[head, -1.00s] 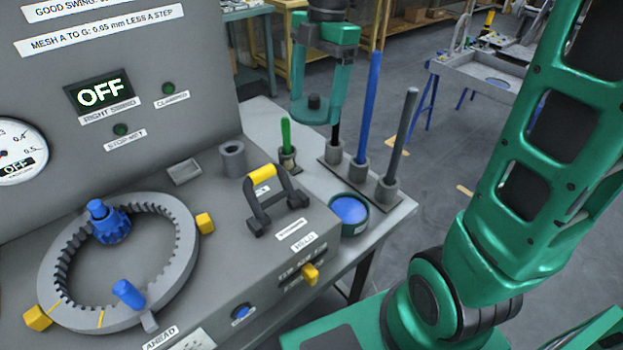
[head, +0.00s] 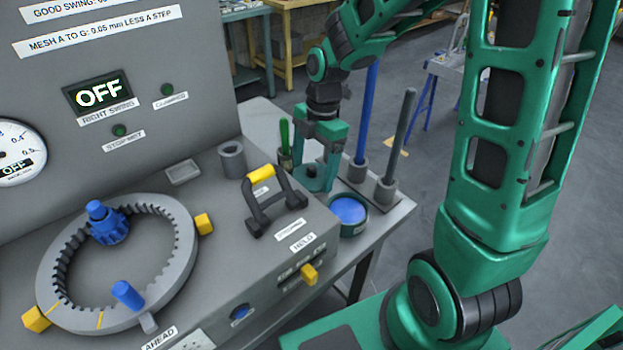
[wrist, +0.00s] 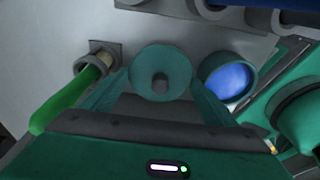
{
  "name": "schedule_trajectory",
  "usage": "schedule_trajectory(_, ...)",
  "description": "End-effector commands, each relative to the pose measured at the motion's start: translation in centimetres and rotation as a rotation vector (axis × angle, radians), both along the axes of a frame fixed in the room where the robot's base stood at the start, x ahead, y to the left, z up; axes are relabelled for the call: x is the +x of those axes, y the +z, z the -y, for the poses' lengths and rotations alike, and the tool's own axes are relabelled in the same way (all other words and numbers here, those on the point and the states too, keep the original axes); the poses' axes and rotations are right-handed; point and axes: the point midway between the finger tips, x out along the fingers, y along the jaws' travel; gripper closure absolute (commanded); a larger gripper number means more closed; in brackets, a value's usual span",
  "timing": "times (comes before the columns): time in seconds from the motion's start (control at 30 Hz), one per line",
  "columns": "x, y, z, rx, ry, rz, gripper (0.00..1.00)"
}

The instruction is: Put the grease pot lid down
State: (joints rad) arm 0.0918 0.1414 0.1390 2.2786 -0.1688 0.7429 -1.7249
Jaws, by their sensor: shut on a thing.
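My gripper (head: 315,170) is shut on the grease pot lid (head: 313,184), a teal disc with a dark knob. In the wrist view the lid (wrist: 160,88) sits level between my fingers. The open grease pot (head: 350,213), a dark teal round pot with blue grease inside, stands in front and to the right of the lid in the head view. In the wrist view the pot (wrist: 229,77) is just right of the lid, apart from it. The lid is low over the bench top; I cannot tell whether it touches.
A green-handled brush in a holder (head: 285,140) stands just left of my gripper. A blue rod (head: 366,120) and a grey rod (head: 402,130) stand upright in holders behind and to the right. The grey console (head: 215,235) with its yellow-topped handle (head: 262,175) fills the left.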

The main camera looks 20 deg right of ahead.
Motion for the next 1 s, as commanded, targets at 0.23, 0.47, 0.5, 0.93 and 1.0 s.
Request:
schedule_trajectory(0.23, -0.1, -3.3, -0.1, 0.0, 0.002, -0.005, 0.42)
schedule_trajectory(0.47, -0.1, -4.1, -0.1, -0.001, 0.002, -0.002, 0.42)
schedule_trajectory(0.5, 0.0, -4.1, -0.1, -0.001, 0.002, -0.002, 0.42)
schedule_trajectory(0.93, 0.0, -4.2, -0.1, 0.001, 0.002, -0.001, 0.12)
schedule_trajectory(1.0, 0.0, -4.2, -0.1, 0.001, 0.002, -0.001, 0.12)
